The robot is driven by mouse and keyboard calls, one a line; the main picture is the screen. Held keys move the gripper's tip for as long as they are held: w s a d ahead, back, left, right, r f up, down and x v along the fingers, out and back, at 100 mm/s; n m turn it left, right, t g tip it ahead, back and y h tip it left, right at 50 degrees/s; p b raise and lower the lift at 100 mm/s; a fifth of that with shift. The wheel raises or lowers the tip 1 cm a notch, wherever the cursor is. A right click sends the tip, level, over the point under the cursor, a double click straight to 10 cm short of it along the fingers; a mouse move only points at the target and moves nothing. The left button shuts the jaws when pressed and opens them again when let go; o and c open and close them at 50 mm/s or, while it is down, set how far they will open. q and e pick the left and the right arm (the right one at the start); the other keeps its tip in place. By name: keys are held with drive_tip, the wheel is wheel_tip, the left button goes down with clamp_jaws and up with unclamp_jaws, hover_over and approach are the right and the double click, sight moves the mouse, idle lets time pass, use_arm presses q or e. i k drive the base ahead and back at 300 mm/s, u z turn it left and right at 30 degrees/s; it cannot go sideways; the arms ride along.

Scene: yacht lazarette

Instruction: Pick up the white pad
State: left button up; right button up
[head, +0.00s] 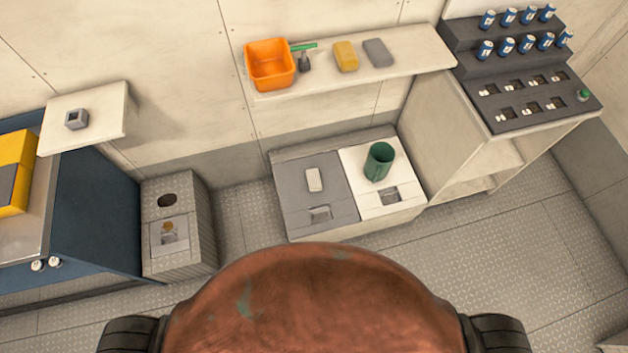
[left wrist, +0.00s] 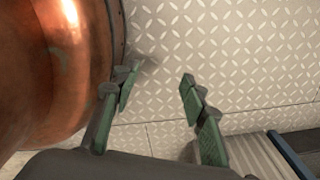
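A small white pad (head: 314,179) lies on the grey left lid (head: 289,205) of a low floor locker in the head view. It lies left of a green cup. My left gripper (left wrist: 160,76) shows only in the left wrist view. Its two green-padded fingers are spread apart, with nothing between them but the floor behind. The white pad is not in the left wrist view. My right gripper is in neither view.
The green cup (head: 379,162) stands on the locker's white right lid (head: 405,207). A shelf (head: 345,82) above holds an orange bin (head: 269,64), a green-handled tool (head: 304,54), a yellow sponge (head: 345,56) and a grey pad (head: 378,52). Tread-plate floor (head: 440,265) in front is clear.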

sight(315, 183)
drive_tip(key=u, duration=0.25)
drive_tip(key=k, duration=0.75)
drive_tip(key=u, duration=0.7)
